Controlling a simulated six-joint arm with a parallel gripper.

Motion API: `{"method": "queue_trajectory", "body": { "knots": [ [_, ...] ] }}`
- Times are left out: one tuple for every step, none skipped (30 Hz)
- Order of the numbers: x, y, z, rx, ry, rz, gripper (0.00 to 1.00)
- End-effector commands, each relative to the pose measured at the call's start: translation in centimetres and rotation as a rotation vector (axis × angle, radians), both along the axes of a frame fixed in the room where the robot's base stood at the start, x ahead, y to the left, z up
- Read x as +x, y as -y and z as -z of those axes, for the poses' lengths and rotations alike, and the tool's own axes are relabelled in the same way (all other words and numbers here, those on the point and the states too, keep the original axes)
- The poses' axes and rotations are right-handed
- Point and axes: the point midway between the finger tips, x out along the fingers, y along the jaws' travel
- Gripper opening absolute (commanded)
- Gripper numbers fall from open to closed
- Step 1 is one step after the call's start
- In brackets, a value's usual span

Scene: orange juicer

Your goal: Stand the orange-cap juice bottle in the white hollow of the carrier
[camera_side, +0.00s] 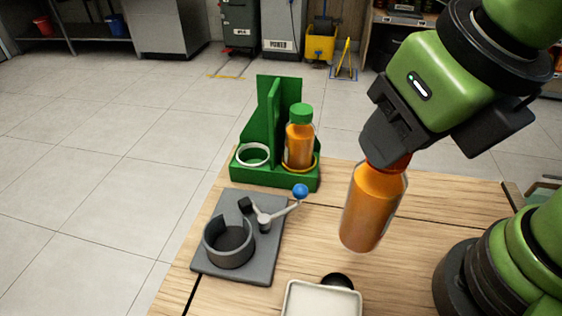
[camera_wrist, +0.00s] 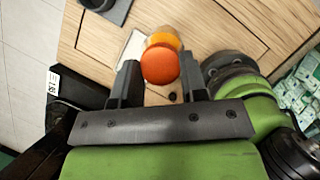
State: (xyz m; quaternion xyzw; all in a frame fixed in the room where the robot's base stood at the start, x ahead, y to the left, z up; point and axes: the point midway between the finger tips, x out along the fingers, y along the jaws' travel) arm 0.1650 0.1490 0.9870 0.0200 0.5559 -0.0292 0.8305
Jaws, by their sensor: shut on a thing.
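The orange-cap juice bottle (camera_side: 373,208) hangs slightly tilted from my gripper (camera_side: 386,158), which is shut on its cap end. It is held above the right part of the table. In the wrist view the orange cap (camera_wrist: 160,65) shows between the fingers (camera_wrist: 158,82). The green carrier (camera_side: 264,176) stands at the table's far edge, to the left of the bottle. Its white-ringed hollow (camera_side: 253,154) is on the left and empty. The orange-ringed hollow on the right holds a green-cap juice bottle (camera_side: 299,140). A tall green divider stands between the hollows.
A grey juicer base (camera_side: 240,270) with a round cup (camera_side: 229,242) and a blue-knobbed lever (camera_side: 300,191) sits in front of the carrier. A whitish tray (camera_side: 322,301) lies at the front edge of the view. Bare wooden table (camera_side: 430,215) is clear right of the held bottle.

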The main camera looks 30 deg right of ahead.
Motion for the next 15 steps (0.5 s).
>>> {"method": "queue_trajectory", "body": {
  "knots": [
    [0.3,-0.3,0.0,-0.001,0.0,0.052,0.0],
    [0.5,-0.5,0.0,-0.002,0.001,0.103,0.0],
    [0.8,-0.8,-0.1,-0.003,0.001,0.189,0.0],
    [1.2,-1.0,-0.1,-0.003,0.001,0.272,0.0],
    [1.6,-1.3,-0.2,-0.003,0.002,0.36,0.0],
    [2.1,-1.7,-0.2,-0.003,0.001,0.485,0.0],
    [2.5,-1.9,-0.2,-0.002,0.001,0.58,0.0],
    [3.0,-2.1,-0.3,-0.002,0.001,0.676,0.0],
    [3.5,-2.4,-0.3,-0.002,0.001,0.802,0.0],
    [3.9,-2.6,-0.3,-0.002,0.001,0.893,0.0],
    [4.3,-2.8,-0.3,-0.002,0.001,0.986,0.0],
    [4.9,-3.1,-0.3,-0.002,0.001,1.105,0.0],
    [5.3,-3.2,-0.3,-0.002,0.001,1.195,0.0],
    [5.7,-3.4,-0.3,-0.002,0.001,1.284,0.0],
    [6.2,-3.6,-0.3,-0.002,0.002,1.402,0.0]
  ]
}}
